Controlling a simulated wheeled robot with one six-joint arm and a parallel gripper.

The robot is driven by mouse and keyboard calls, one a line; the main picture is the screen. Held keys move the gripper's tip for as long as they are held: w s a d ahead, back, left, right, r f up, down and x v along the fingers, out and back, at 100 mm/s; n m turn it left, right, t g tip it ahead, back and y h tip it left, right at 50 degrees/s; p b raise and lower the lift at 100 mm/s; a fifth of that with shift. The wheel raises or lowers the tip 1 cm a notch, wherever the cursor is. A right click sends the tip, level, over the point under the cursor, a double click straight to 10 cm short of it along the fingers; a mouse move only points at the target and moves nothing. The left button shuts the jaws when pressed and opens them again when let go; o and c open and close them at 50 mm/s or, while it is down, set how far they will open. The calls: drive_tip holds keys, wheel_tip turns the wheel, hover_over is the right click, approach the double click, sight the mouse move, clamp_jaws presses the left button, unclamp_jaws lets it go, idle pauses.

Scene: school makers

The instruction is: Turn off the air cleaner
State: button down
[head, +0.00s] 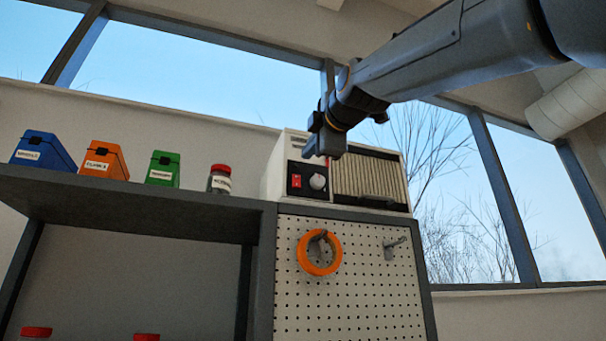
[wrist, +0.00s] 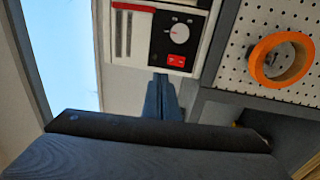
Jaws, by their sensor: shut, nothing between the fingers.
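The air cleaner (head: 273,172) is a white box with a pleated filter front, standing on top of the pegboard cabinet. Its black panel carries a red rocker switch (head: 296,181) and a pale round knob (head: 317,182). In the wrist view, turned sideways, the cleaner (wrist: 203,42) shows its knob (wrist: 180,33) and red switch (wrist: 176,60). My gripper (head: 323,152) is shut and empty, in front of the cleaner and above the panel in the head view. In the wrist view its fingertips (wrist: 161,78) point at the cleaner's edge beside the switch. I cannot tell whether they touch it.
A dark shelf (head: 130,208) at the left holds blue (head: 42,150), orange (head: 104,160) and green (head: 163,169) boxes and a red-lidded jar (head: 219,179) near the cleaner. An orange tape roll (head: 319,268) hangs on the pegboard (head: 350,310). Windows are behind.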

drive_tip(key=shift+s+d+r+b, duration=0.1)
drive_tip(key=shift+s+d+b, duration=0.15)
drive_tip(key=shift+s, duration=0.5)
drive_tip(key=shift+s+d+r+b, duration=0.15)
drive_tip(key=shift+s+d+b, duration=0.1)
drive_tip(key=shift+s, duration=0.45)
drive_tip(key=shift+s+d+r+b, duration=0.15)
drive_tip(key=shift+s+d, duration=0.1)
drive_tip(key=shift+s, duration=0.5)
drive_tip(key=shift+f, duration=0.1)
